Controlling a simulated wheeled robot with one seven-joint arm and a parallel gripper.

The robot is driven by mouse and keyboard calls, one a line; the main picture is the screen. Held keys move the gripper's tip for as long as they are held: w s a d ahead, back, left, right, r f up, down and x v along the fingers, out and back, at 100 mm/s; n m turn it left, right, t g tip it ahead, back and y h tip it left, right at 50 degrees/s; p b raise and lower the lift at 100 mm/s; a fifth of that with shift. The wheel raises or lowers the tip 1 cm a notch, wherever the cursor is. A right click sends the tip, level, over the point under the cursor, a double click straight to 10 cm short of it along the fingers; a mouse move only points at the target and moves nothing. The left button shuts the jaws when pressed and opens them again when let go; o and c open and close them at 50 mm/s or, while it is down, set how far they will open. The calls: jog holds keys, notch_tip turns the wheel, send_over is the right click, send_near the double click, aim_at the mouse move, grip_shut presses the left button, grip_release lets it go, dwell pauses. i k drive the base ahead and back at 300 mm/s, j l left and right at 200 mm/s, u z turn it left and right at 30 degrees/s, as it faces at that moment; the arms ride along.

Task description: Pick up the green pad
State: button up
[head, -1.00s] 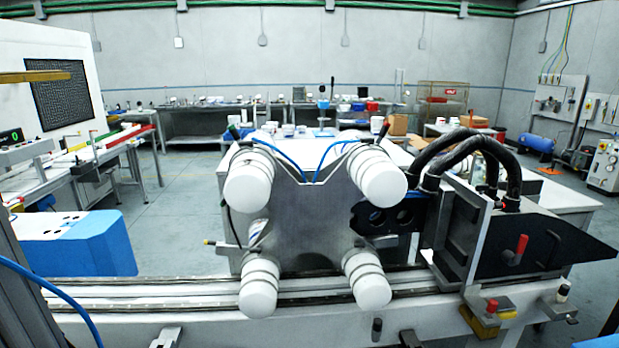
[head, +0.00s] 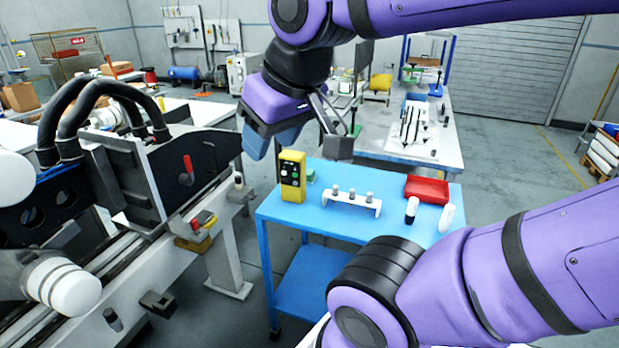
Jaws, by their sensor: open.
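A small green piece, probably the green pad (head: 311,176), lies on the blue table (head: 300,215), just right of and partly behind a yellow control box (head: 292,185). Only a little of it shows, so its shape is unclear. My gripper (head: 298,143) hangs above the back left part of the table, above the yellow box and the green piece. Its jaws are open and apart from the green piece, and nothing shows between them.
A white rack with several grey-topped pieces (head: 350,203), a red tray (head: 427,189), a black-and-white bottle (head: 411,210) and a white bottle (head: 447,217) stand on the blue table. A machine with black hoses (head: 150,165) stands left. Another bench (head: 440,145) is behind.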

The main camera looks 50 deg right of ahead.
aim_at(311, 177)
jog(key=i+z, duration=0.35)
jog(key=z, duration=0.15)
jog(key=i+j+z, duration=0.3)
jog(key=z, duration=0.2)
jog(key=i+j+z, duration=0.3)
jog(key=z, duration=0.15)
jog(key=i+j+z, duration=0.25)
jog(key=j+z, duration=0.25)
